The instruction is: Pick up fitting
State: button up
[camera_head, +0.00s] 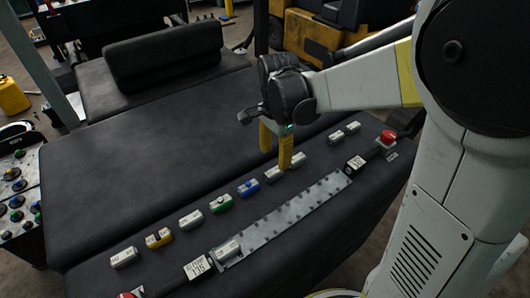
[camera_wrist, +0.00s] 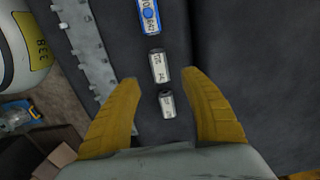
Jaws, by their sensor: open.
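Several small box-shaped fittings lie in a row on the black padded surface, and I cannot tell which one is the task's fitting. My gripper (camera_head: 275,160) has yellow fingers pointing down, open and empty, above the row. Near it are a grey fitting (camera_head: 272,174) and another grey fitting (camera_head: 298,160). In the wrist view my gripper (camera_wrist: 165,82) has one finger on each side of the row. A labelled grey fitting (camera_wrist: 159,65) and a smaller-looking one (camera_wrist: 167,104) show between the fingers. A blue-topped fitting (camera_wrist: 149,17) lies beyond them.
A green fitting (camera_head: 221,204) and a yellow one (camera_head: 158,238) lie further left in the row. A perforated metal strip (camera_head: 290,218) runs alongside, with one fitting (camera_head: 228,250) at its left end. A red button (camera_head: 388,137) is at right. The pad behind the row is clear.

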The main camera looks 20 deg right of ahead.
aim_at(274, 171)
notch_tip(274, 171, down, 8)
jog(key=shift+r+b, duration=0.15)
jog(key=shift+b, duration=0.4)
grip_shut()
